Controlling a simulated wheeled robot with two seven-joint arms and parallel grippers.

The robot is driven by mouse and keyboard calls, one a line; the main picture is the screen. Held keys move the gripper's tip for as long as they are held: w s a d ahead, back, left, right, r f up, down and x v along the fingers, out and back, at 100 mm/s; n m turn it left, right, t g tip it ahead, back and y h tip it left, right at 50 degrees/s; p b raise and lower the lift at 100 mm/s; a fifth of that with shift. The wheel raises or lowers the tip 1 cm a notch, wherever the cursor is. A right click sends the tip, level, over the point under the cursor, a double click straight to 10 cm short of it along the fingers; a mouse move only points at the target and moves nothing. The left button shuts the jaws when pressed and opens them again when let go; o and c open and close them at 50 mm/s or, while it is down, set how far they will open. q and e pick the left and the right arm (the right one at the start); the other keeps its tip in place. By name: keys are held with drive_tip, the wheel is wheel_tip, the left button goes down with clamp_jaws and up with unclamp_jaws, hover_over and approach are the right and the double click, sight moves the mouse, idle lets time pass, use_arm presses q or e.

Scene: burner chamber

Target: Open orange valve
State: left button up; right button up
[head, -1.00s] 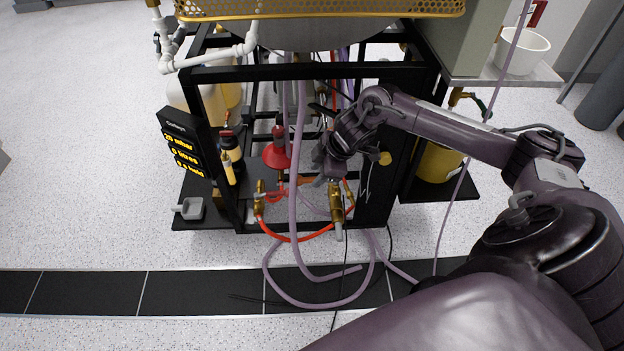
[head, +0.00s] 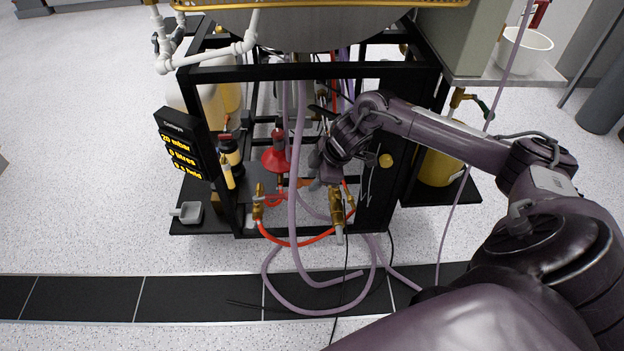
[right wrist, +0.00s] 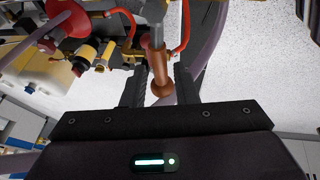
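An orange-brown valve handle (right wrist: 160,75) with a rounded end shows in the right wrist view, on a grey stem. My right gripper (right wrist: 161,88) is open, with one dark finger on each side of the handle. I see a gap on the left side; contact on the right is hard to judge. In the head view the right gripper (head: 319,174) is low inside the black frame, over the brass fitting (head: 337,205), and hides most of the handle. A second brass fitting (head: 258,203) stands to the left, joined by an orange hose (head: 290,242). My left gripper is not in view.
The black frame (head: 290,72) surrounds the work spot. A red funnel-shaped part (head: 276,160) and a mauve hose (head: 297,200) are just left of the gripper. A display panel (head: 181,145) stands at the left. The floor in front is open except for looped hoses.

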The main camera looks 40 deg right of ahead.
clamp_jaws()
drive_tip(key=c, duration=0.5)
unclamp_jaws()
drive_tip(key=shift+s+a+n+g+y, duration=0.15)
drive_tip(key=shift+s+n+g+y, duration=0.05)
drive_tip(key=shift+s+n, duration=0.4)
drive_tip(key=shift+s+a+n+g+y, duration=0.1)
drive_tip(key=shift+s+n+g+y, duration=0.1)
drive_tip(key=shift+s+n, duration=0.4)
drive_tip(key=shift+f, duration=0.1)
